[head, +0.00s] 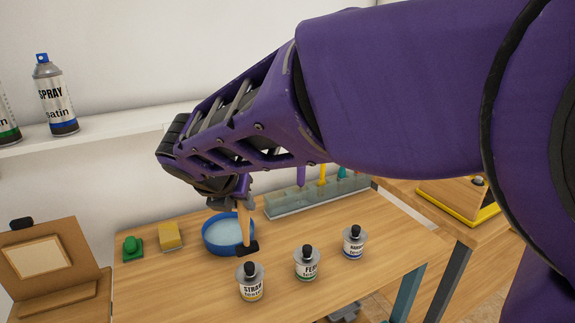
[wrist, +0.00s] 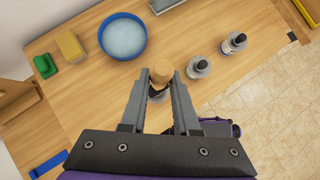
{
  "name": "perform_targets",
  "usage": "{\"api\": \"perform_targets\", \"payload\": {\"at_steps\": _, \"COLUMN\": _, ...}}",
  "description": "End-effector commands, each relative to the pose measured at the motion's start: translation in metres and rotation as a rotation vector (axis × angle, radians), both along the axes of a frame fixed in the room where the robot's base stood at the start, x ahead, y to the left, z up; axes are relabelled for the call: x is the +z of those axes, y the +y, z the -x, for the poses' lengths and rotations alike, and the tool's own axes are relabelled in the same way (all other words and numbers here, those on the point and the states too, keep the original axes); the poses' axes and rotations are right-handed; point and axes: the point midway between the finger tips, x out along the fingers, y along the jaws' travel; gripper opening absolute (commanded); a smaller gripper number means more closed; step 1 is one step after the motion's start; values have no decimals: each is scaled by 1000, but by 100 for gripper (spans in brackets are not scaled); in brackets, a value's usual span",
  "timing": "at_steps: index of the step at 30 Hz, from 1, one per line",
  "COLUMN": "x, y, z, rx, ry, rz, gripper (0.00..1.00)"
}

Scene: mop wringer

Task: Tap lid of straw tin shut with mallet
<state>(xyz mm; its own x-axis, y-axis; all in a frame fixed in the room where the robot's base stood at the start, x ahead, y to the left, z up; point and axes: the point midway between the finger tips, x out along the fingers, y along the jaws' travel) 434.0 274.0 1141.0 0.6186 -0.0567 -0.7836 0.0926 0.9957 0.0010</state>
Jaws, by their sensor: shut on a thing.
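The straw tin (head: 251,289), labelled STRAW, stands upright on the wooden bench with a dark-knobbed lid (head: 250,269) on top. I cannot tell how tightly the lid sits. My gripper (head: 243,201) is shut on the wooden handle of a mallet (head: 243,225) with a black head (head: 247,248). In the head view the mallet hangs head down, its head just above the tin's knob in the picture; the true gap is unclear.
Two similar tins (head: 306,264) (head: 353,243) stand to the right. A blue basin (head: 228,247) is behind the mallet. A yellow sponge (head: 171,236) and a green item (head: 132,248) lie left. A clear rack (head: 305,202) stands at the back.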

Motion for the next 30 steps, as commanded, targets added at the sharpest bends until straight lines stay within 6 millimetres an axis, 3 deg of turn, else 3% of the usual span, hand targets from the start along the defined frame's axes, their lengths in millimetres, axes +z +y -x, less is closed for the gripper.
{"api": "perform_targets", "payload": {"at_steps": 11, "x": -2, "y": 0, "z": 0, "rx": 0, "ry": -1, "rz": 0, "gripper": 0}}
{"api": "perform_targets", "payload": {"at_steps": 20, "x": -39, "y": 0, "z": 0, "rx": -1, "ry": 0, "rz": 1, "gripper": 0}}
{"api": "perform_targets", "payload": {"at_steps": 30, "x": -23, "y": 0, "z": 0, "rx": -1, "ry": -1, "rz": -1, "gripper": 0}}
